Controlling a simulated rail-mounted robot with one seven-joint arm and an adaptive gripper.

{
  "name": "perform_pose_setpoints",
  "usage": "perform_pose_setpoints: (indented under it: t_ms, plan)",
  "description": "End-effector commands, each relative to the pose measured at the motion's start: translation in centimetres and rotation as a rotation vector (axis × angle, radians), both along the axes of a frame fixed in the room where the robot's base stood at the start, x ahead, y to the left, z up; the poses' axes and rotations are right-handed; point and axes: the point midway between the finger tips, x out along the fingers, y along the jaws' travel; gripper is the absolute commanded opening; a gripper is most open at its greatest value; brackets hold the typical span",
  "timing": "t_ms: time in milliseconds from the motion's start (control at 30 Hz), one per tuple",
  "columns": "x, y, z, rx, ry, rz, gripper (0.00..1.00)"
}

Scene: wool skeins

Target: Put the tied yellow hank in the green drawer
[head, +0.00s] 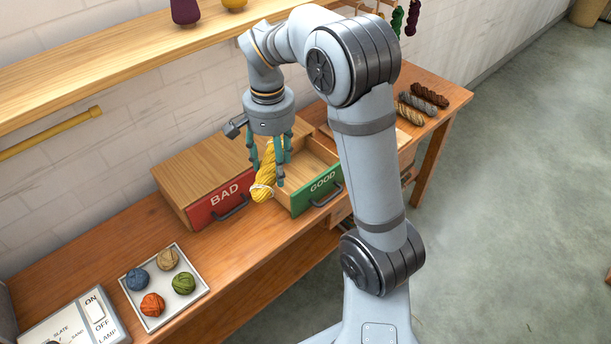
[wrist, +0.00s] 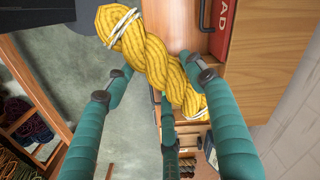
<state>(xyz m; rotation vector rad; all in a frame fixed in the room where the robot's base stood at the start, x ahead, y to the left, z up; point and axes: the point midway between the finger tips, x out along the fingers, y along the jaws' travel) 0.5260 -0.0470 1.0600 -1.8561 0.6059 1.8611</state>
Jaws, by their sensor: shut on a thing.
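The yellow hank (head: 264,178) is twisted, with white ties that show near both ends in the wrist view (wrist: 150,55). My gripper (head: 268,170) is shut on it, with teal fingers around it; the fingers also show in the wrist view (wrist: 163,78). The hank hangs tilted in front of the seam between the red and green drawers. The green drawer (head: 318,192), marked GOOD, is pulled open, and its visible inside is bare wood. My fingers hide part of its left side. I cannot tell the hank's exact height over the table.
The red drawer (head: 225,200), marked BAD, is left of the green one and looks shut. A white tray (head: 150,322) with several yarn balls and a switch box (head: 75,325) are at front left. Dark and tan skeins (head: 416,103) lie at far right. A shelf (head: 110,62) runs above.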

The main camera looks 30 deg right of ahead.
Motion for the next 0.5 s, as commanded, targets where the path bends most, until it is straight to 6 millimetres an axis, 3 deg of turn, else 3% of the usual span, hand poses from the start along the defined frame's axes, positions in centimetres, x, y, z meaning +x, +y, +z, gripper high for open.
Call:
perform_pose_setpoints:
  t_ms: [100,200,333,500]
  plan:
    - [4.4,-3.8,-3.0,-0.001,0.005,-0.216,0.24]
    - [6.7,-7.2,-5.3,-0.001,0.005,-0.375,0.24]
    - [8.4,-10.8,-7.6,0.0,0.003,-0.53,0.24]
    - [9.1,-13.4,-9.4,0.0,0.002,-0.639,0.24]
